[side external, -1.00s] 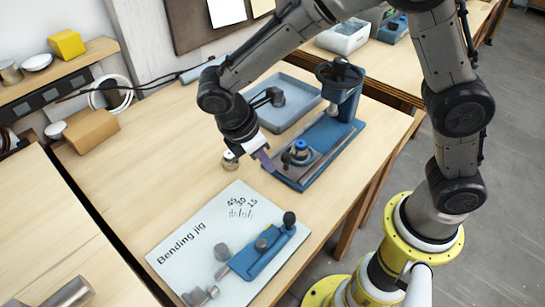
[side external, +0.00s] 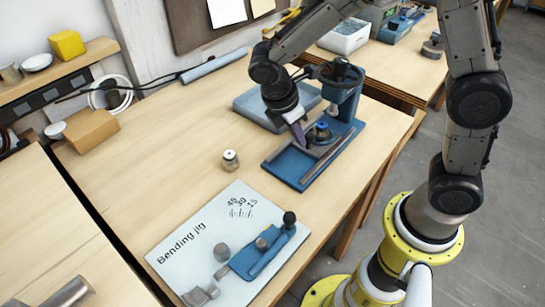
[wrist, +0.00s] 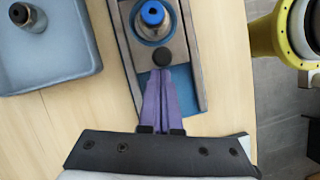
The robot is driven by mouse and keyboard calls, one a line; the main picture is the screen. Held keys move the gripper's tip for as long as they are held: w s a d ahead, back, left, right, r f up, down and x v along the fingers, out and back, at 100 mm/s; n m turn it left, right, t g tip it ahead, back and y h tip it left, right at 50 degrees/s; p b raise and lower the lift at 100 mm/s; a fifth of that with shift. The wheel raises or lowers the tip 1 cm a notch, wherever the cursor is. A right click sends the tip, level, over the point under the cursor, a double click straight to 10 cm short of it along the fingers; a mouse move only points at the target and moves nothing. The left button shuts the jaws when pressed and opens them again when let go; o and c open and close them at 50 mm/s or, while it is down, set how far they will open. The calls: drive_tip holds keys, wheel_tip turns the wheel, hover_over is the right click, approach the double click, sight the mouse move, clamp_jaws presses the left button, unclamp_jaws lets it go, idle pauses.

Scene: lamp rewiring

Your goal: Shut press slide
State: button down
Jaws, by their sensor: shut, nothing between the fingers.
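The blue press (side external: 342,95) stands on its blue base (side external: 289,168) at the right of the bench. Its grey slide (wrist: 176,50) sits on the rails near the press column and carries a blue-topped part (side external: 321,130). That part also shows at the top of the wrist view (wrist: 152,13). A black knob (wrist: 162,57) is on the slide's near end. My gripper (wrist: 161,72) is shut and empty, its purple fingertips at the knob, seemingly touching it. In the side view my gripper (side external: 304,146) partly hides the slide and the knob.
A blue-grey tray (side external: 244,104) lies left of the press, close to my wrist; it also shows in the wrist view (wrist: 60,84). A small metal-topped jar (side external: 230,160) and the bending jig board (side external: 185,262) are nearer. The bench's middle left is clear.

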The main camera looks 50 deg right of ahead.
drive_tip(key=d, duration=0.5)
drive_tip(key=shift+s, duration=0.1)
drive_tip(key=shift+a, duration=0.1)
